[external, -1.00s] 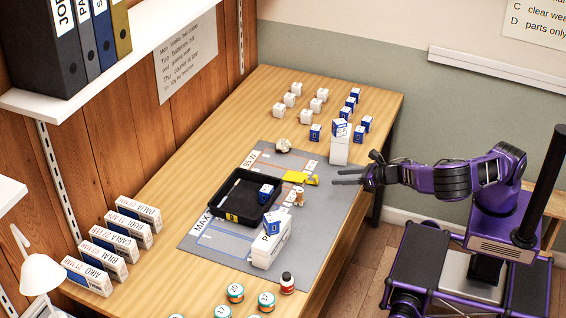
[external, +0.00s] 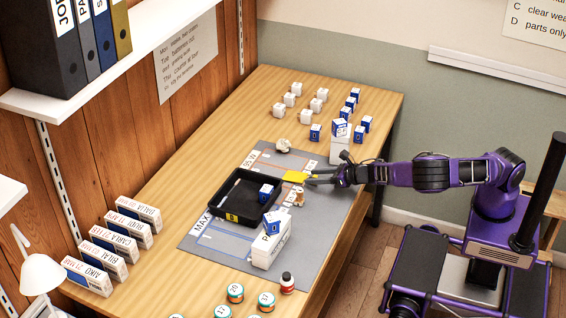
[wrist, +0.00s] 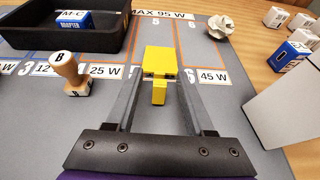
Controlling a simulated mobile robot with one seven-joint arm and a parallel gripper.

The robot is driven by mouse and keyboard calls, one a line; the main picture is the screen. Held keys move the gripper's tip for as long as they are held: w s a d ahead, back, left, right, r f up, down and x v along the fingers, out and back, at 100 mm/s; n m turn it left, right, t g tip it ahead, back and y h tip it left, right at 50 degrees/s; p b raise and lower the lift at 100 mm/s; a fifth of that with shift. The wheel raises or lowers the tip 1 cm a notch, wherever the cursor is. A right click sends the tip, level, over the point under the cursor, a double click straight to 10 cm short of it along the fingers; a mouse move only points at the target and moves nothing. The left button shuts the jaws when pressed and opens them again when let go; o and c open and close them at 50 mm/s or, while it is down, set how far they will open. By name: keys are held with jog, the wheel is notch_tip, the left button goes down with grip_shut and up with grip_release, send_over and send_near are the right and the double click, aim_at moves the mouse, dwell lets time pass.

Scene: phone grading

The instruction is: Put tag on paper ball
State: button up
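A yellow tag (wrist: 161,66) lies on the grey mat, between the two fingers of my gripper (wrist: 160,98) in the wrist view. The fingers stand apart on either side of its narrow end, with gaps showing, so my gripper is open. In the external view the yellow tag (external: 294,177) is at the fingertips of my gripper (external: 308,178). The crumpled white paper ball (wrist: 232,27) sits beyond the tag to the right in the wrist view. It also shows in the external view (external: 282,146), near the mat's far edge, with nothing on it.
A black tray (external: 218,213) holding a blue-and-white adapter box (external: 265,193) is left of the tag. A wooden stamp (wrist: 68,73) stands close to my left finger. A tall white box (wrist: 285,107) is close on the right. Several small boxes stand behind.

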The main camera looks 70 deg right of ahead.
grip_shut()
jog(key=shift+r, duration=0.1)
notch_tip(320, 180, up, 10)
jog(key=shift+f+p, duration=0.15)
jog(key=shift+p, duration=0.95)
jog(key=s+d+f+p, duration=0.2)
jog(key=s+d, duration=0.2)
jog(key=s, duration=0.4)
jog(key=shift+s+d, duration=0.15)
jog(key=shift+s, duration=0.2)
